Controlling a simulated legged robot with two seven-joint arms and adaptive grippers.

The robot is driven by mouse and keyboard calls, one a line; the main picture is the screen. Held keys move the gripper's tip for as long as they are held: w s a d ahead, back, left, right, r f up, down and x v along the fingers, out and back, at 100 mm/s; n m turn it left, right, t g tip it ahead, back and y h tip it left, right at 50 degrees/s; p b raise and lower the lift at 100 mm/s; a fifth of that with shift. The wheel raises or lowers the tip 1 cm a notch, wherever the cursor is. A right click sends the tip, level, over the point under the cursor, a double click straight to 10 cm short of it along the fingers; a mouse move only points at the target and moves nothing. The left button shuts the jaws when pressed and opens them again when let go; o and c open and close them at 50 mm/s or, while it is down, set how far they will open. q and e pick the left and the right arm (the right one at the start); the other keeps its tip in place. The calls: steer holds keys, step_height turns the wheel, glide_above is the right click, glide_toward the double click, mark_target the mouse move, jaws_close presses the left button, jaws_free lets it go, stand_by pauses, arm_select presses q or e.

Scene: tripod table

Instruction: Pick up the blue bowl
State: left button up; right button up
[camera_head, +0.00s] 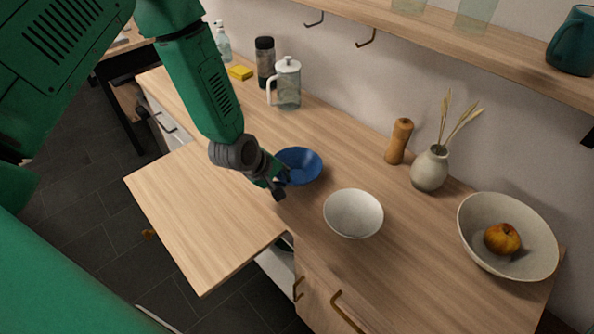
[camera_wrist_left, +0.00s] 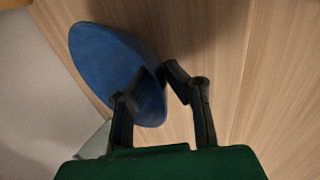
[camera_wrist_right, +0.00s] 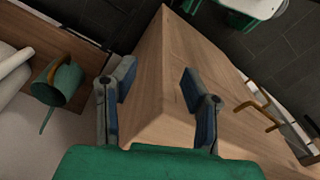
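The blue bowl (camera_head: 300,163) stands on the wooden counter, left of a white bowl. My left gripper (camera_head: 281,184) is at the near left side of its rim. In the left wrist view the blue bowl (camera_wrist_left: 108,62) fills the upper left. There one finger of my left gripper (camera_wrist_left: 152,78) overlaps the bowl and the other is just outside its wall. The fingers are partly closed with a gap between the tips; whether both touch the wall is unclear. My right gripper (camera_wrist_right: 156,85) is open and empty in the right wrist view, with the counter's corner beyond it.
The white bowl (camera_head: 353,214) is close on the right. Farther along are a wooden mill (camera_head: 399,141), a vase (camera_head: 430,168) and a large bowl (camera_head: 474,229) with fruit. A glass jug (camera_head: 288,86) stands behind. The lower wooden tabletop (camera_head: 205,215) is clear.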

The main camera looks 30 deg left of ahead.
arm_select(q)
steer(key=shift+x, duration=0.95)
steer(key=shift+a+f, duration=0.15)
steer(key=shift+a, duration=0.45)
jaws_close()
steer(key=shift+w+d, duration=0.1)
steer(key=shift+d, duration=0.25)
arm_select(e)
steer(key=shift+w+a+r, duration=0.1)
steer(key=shift+a, duration=0.15)
